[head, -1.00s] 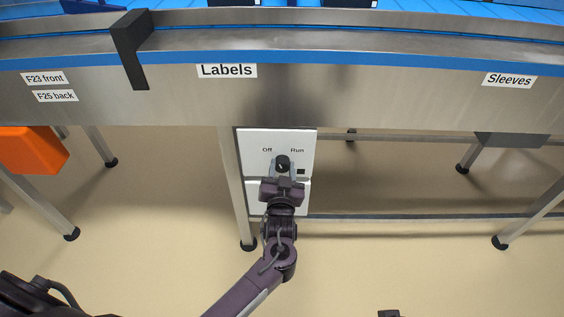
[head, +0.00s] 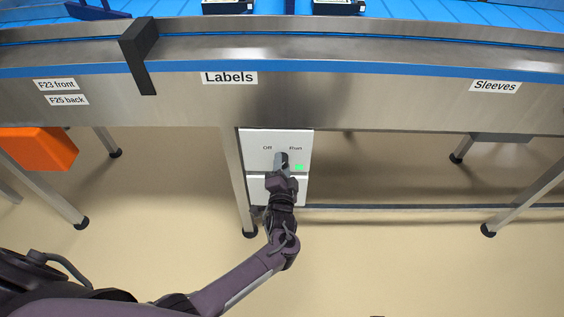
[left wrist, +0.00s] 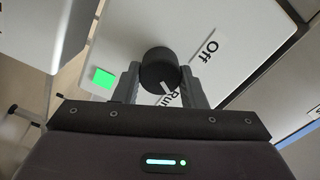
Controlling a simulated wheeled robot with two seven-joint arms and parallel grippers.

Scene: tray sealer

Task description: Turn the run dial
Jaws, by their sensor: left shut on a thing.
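The run dial is a round black knob with a white pointer line, in the left wrist view (left wrist: 158,68), on a white control panel (head: 254,146) below the conveyor edge. The panel has the words Off and Run, and the pointer line points toward Run. A small square light (head: 299,167) on the panel glows green; it also shows in the left wrist view (left wrist: 104,78). My left gripper (head: 282,161) is shut on the dial, with one finger on each side of it. In the head view the gripper hides much of the dial. My right gripper is not in view.
The steel conveyor front (head: 380,100) with labels Labels and Sleeves runs above the panel. A black bracket (head: 139,56) hangs over its edge. An orange box (head: 40,148) is at the left. Metal legs stand on either side of the panel.

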